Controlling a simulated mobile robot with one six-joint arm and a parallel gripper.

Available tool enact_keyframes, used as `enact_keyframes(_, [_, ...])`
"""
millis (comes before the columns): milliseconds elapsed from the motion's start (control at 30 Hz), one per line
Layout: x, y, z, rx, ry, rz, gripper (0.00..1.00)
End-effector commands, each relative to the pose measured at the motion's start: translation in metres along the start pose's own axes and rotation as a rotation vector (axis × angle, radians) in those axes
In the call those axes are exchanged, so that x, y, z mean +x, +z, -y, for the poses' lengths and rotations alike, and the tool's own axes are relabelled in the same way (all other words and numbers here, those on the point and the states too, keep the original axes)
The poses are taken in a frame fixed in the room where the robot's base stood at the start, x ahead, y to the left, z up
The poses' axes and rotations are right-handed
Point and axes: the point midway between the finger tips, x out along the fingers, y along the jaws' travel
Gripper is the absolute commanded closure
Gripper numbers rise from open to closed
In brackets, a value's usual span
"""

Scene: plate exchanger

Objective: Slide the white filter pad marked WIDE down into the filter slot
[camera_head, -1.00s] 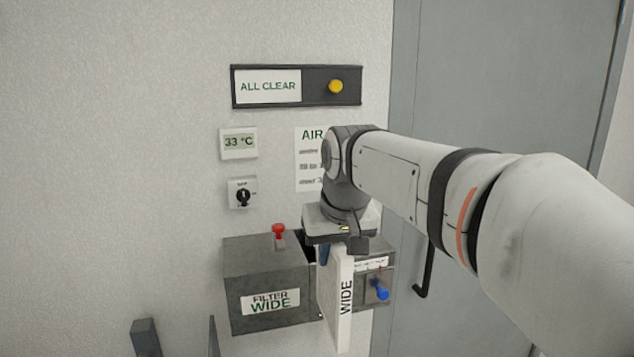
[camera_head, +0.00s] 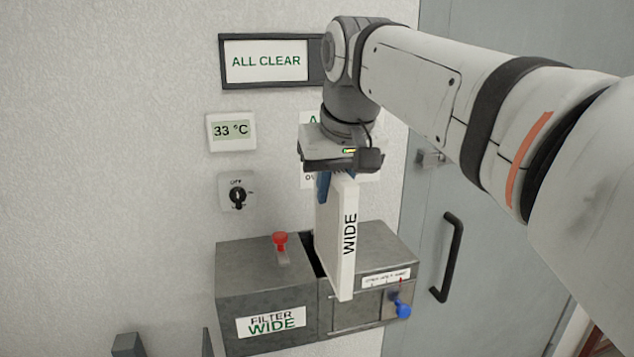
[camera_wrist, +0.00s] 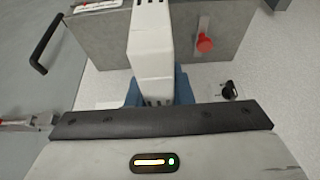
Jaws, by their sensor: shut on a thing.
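The white filter pad (camera_head: 347,245) marked WIDE hangs upright from my gripper (camera_head: 336,181), which is shut on its top end. In the wrist view the pad (camera_wrist: 150,45) runs away from the blue fingers of my gripper (camera_wrist: 157,92). The grey filter housing (camera_head: 262,275), labelled FILTER WIDE, has a dark slot (camera_head: 311,254) in its top. The pad's lower end overlaps the front of the housing in the head view, right of the visible part of the slot. It looks in front of the housing; the pad hides part of the slot.
A red knob (camera_head: 280,241) stands on the housing's top left of the slot. A blue knob (camera_head: 402,308) sits on its front right. A rotary switch (camera_head: 237,193) and a thermometer display (camera_head: 231,131) are on the wall. A door handle (camera_head: 451,257) is at the right.

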Motion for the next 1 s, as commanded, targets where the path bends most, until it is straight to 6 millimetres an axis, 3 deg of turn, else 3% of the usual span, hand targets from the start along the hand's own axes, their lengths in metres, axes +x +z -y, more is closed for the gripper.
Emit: enact_keyframes(1000, [0.044,-0.089,0.004,-0.008,-0.003,0.001,1.0])
